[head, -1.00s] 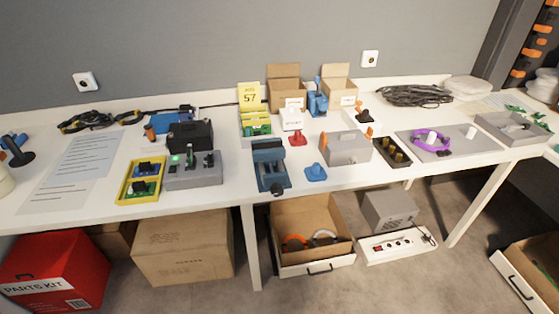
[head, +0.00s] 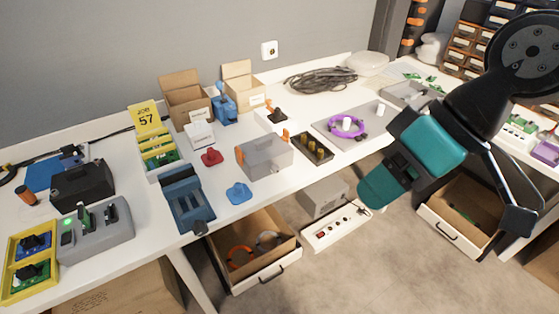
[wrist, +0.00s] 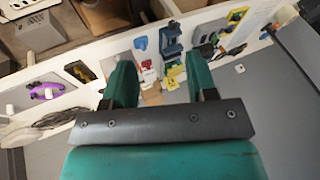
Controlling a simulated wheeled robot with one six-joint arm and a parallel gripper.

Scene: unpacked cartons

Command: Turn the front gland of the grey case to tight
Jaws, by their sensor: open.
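The grey case (head: 264,158) stands on the white table in the head view, between the blue vise and a black tray. An orange gland (head: 285,135) shows at its right end and some orange at its left end. I cannot tell their turn positions, nor make out a separate front gland. My gripper (head: 376,192) is in the air in front of the table, right of the case and well apart from it. In the wrist view my gripper (wrist: 160,82) is open with nothing between its teal fingers. The left finger hides the case's area there, at least in part.
The blue vise (head: 186,198), a blue knob-shaped piece (head: 239,194) and a red one (head: 211,157) stand near the case. The black tray (head: 313,147) is close on its right. An open drawer (head: 255,250) and a power strip (head: 337,227) are below the table.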

